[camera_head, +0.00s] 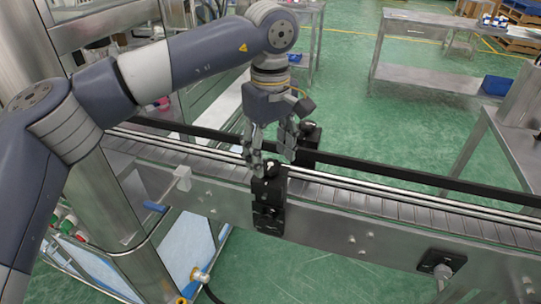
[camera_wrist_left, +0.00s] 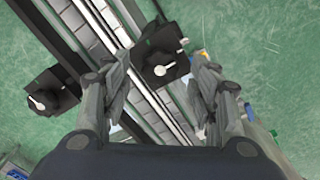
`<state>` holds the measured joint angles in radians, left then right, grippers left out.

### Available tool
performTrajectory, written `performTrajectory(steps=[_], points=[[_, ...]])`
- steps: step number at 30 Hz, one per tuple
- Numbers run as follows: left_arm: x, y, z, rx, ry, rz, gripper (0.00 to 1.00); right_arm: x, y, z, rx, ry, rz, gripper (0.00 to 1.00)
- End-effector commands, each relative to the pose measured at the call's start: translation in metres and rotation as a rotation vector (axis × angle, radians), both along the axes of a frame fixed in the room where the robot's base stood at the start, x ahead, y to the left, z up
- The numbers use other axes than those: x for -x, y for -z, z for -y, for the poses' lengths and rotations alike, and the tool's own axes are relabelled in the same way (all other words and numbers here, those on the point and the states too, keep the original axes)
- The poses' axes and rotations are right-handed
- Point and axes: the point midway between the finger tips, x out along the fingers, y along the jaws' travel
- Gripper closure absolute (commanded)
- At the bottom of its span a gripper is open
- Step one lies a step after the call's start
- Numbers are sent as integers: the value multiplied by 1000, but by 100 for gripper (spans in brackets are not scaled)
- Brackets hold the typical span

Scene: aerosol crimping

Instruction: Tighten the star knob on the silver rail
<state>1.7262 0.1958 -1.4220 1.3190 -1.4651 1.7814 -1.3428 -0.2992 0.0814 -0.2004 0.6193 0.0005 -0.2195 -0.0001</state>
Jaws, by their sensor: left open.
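I cannot tell whether the fingers touch the knob. My right gripper is not in view.
A black rail (camera_head: 400,176) runs along the far side of the conveyor, with a second black bracket (camera_head: 309,139) close to my gripper; its knob (camera_wrist_left: 38,102) shows in the wrist view. A white sensor block (camera_head: 182,178) sits at left. Green floor lies beyond.

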Motion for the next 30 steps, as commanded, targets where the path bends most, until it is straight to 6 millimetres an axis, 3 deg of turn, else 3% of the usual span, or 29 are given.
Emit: performTrajectory(steps=[9, 15, 21, 30], points=[[-1, -68, 1, 2, 0, 5, 45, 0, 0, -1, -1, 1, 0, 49], [0, -98, 1, 2, 0, 3, 45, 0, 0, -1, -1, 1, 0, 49], [0, -109, 0, 1, 2, 2, 45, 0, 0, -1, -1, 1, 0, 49], [0, -109, 0, 1, 1, 2, 45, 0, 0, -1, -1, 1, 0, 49]])
